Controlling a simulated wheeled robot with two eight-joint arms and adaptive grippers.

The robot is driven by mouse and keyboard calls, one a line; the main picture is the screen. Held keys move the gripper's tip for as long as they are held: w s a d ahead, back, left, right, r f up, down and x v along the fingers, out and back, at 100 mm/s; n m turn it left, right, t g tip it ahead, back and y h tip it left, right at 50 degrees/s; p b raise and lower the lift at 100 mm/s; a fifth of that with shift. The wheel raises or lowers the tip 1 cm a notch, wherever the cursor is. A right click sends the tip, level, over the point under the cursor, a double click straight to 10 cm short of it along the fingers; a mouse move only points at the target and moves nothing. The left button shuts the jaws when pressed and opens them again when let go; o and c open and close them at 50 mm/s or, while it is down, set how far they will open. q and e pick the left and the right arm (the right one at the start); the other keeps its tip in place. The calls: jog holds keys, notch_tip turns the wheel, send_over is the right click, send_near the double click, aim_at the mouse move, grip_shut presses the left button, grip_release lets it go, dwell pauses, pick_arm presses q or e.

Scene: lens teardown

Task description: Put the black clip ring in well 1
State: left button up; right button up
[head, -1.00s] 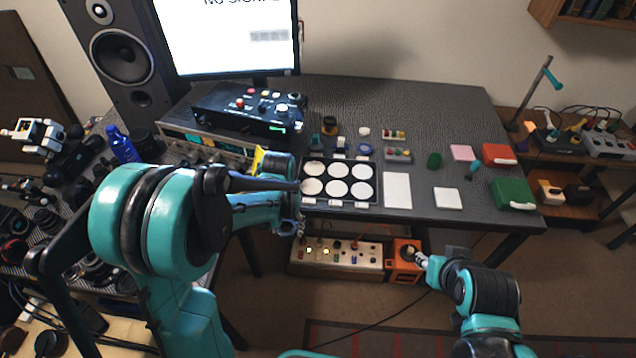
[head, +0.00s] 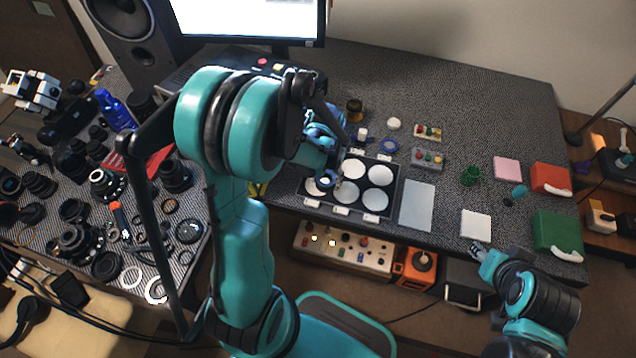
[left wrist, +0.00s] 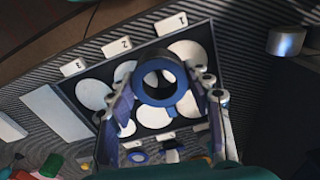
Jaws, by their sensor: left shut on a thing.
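The black clip ring (left wrist: 160,98) shows in the left wrist view as a dark ring with a bluish face. It is between the fingertips of my left gripper (left wrist: 166,92), which is shut on it. In the head view my left gripper (head: 328,178) is over the front left of the black tray (head: 394,208), near well 1 (head: 314,187). The label 1 (left wrist: 170,23) shows in the left wrist view beyond the ring. I cannot tell how high the ring is above the tray. My right gripper (head: 482,253) is off the table's front edge; its jaws are too small to read.
The tray has several white round wells. A white sheet (head: 416,205) lies to its right, and a blue ring (head: 390,145) and small jars are behind it. Lens parts crowd the left table. A control box (head: 345,245) is below the front edge.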

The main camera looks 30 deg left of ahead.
aim_at(317, 181)
pick_arm(q)
jog(key=a+f, duration=0.1)
jog(key=w+a, duration=0.1)
jog(key=a+f+b, duration=0.1)
jog(key=shift+w+a+f, duration=0.3)
jog(key=shift+a+f, duration=0.05)
jog(key=shift+a, duration=0.05)
notch_tip(317, 181, down, 4)
jog(key=shift+b, duration=1)
jog(key=shift+r, duration=0.1)
jog(key=o, duration=0.9)
